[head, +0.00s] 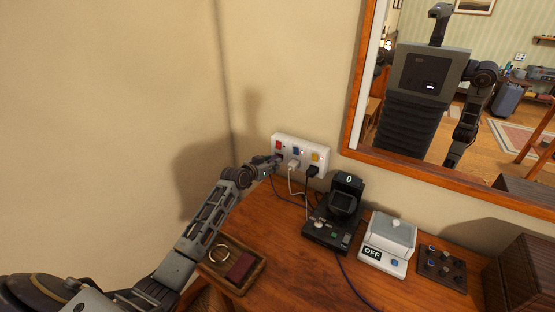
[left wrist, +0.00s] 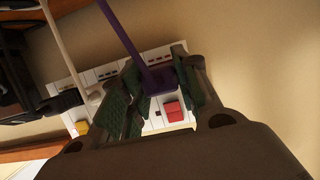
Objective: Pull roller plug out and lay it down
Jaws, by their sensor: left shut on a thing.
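A white socket strip (head: 300,153) is on the wall behind the table, with red, blue and yellow switches. My left gripper (head: 274,162) is at its left end. In the left wrist view, the gripper (left wrist: 158,95) is shut on a purple plug (left wrist: 159,80) with a purple cord, next to the red switch (left wrist: 173,111). I cannot tell whether the plug is fully seated. A white plug (head: 293,164) is in the middle and a black plug (head: 313,171) on the right. My right gripper is not in view.
A black device (head: 338,216) showing 0, a white box (head: 390,243) marked OFF and a dark knobbed panel (head: 441,268) stand on the wooden table. A wooden tray (head: 252,278) holds a ring and a dark red item. A framed mirror (head: 358,75) hangs above. Some tabletop between tray and black device is clear.

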